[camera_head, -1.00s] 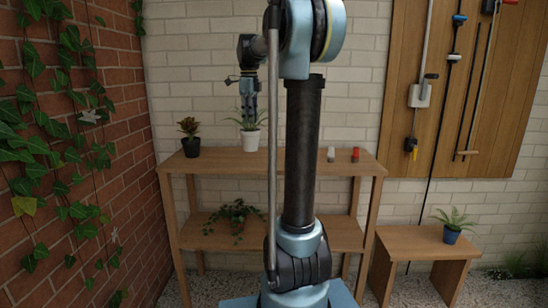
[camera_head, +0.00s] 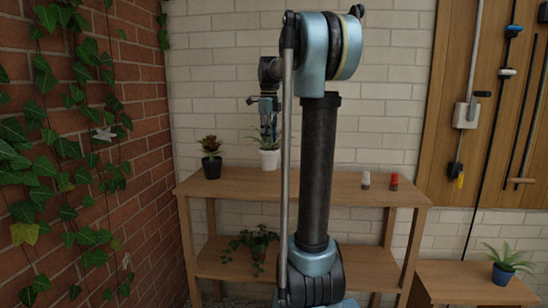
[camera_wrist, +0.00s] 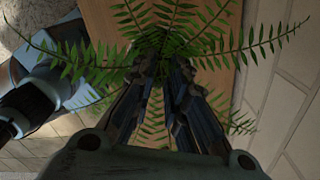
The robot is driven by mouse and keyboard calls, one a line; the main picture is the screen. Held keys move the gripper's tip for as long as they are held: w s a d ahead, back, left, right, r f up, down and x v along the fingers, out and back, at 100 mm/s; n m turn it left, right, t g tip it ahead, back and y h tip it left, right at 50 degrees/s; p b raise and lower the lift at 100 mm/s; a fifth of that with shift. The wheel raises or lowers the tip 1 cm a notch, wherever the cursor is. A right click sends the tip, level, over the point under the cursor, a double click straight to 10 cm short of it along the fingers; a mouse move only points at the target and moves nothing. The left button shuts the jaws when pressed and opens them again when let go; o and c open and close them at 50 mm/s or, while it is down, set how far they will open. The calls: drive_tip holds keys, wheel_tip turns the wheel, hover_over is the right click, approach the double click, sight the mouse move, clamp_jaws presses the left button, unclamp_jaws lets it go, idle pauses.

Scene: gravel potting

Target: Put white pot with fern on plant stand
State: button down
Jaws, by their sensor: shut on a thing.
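The white pot with the fern (camera_head: 269,159) is upright at the back of the top board of a two-tier wooden table (camera_head: 335,190). I cannot tell whether its base touches the board. My gripper (camera_head: 268,136) points down from above and is shut at the plant's middle. In the wrist view, my fingers (camera_wrist: 168,75) reach in among the green fronds (camera_wrist: 215,40), which hide the pot and the grip point. A low wooden bench (camera_head: 450,280) stands at the right. Which of the two pieces is the plant stand is not clear.
A dark pot with a reddish plant (camera_head: 211,160) stands close left of the white pot. Two small items, whitish (camera_head: 366,180) and red (camera_head: 394,182), stand to the right. A leafy plant (camera_head: 250,245) is on the lower shelf. A blue-potted plant (camera_head: 502,272) occupies the bench's right part.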

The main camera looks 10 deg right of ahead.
sight(270, 149)
drive_tip(key=shift+d+f, duration=0.15)
drive_tip(key=shift+f, duration=2.55)
drive_tip(key=c, duration=1.6)
unclamp_jaws()
